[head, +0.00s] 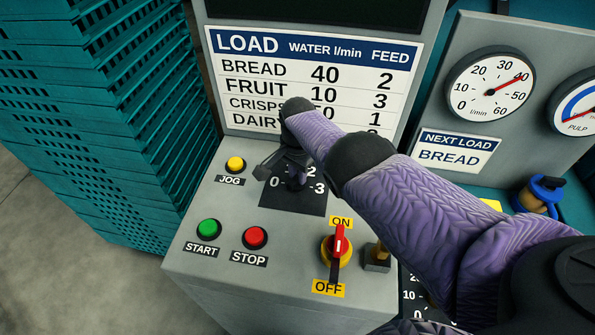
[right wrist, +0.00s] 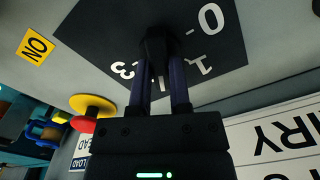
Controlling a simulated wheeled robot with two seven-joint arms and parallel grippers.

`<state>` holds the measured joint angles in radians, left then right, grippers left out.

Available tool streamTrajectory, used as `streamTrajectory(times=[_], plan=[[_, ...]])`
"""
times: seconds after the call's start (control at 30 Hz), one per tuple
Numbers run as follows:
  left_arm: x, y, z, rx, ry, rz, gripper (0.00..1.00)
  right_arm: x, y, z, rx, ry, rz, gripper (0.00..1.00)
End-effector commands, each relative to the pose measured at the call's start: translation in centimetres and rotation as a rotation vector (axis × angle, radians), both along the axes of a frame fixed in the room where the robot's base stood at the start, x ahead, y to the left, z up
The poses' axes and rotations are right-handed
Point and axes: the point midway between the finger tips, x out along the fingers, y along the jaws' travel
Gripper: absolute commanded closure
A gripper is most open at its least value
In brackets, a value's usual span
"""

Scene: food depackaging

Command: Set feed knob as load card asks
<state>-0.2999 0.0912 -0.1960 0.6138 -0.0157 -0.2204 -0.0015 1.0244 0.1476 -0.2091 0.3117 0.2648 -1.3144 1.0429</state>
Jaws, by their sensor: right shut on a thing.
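The black feed knob (right wrist: 158,45) stands on a dark plate (head: 283,200) marked 0, 1, 2 and 3. My right gripper (right wrist: 160,75) is shut on the knob, fingers on both sides of it. In the head view my right gripper (head: 290,168) covers much of the plate, and I cannot tell which number the knob points at. The load card (head: 310,75) lists BREAD with water 40 and feed 2. My forearm hides part of its lower rows. The NEXT LOAD sign (head: 455,151) reads BREAD. My left gripper is not in view.
Beside the plate are a yellow JOG button (head: 235,164), a green START button (head: 208,229) and a red STOP button (head: 255,237). A red-handled switch (head: 338,243) sits between ON and OFF labels. The water gauge (head: 490,85) reads about 40. Teal crates (head: 100,120) stand at left.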

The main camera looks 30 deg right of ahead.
Motion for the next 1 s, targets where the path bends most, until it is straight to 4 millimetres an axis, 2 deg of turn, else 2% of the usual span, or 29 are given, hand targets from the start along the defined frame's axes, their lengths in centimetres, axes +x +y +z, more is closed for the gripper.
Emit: streamTrajectory(times=[0.63,0.67,0.8,0.83,1.0], plan=[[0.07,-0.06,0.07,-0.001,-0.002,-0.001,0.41,0.20,-0.12,0.23,-0.004,-0.008,-0.047,1.00],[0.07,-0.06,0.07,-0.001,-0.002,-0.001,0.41,0.20,-0.12,0.23,-0.004,-0.008,-0.047,0.74],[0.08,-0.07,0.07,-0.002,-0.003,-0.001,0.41,0.15,-0.10,0.18,-0.003,-0.006,-0.047,0.45],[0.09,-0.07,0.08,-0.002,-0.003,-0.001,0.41,0.13,-0.09,0.16,-0.003,-0.006,-0.047,0.41],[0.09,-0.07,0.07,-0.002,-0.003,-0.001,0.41,0.07,-0.05,0.10,-0.002,-0.003,-0.047,0.41]])
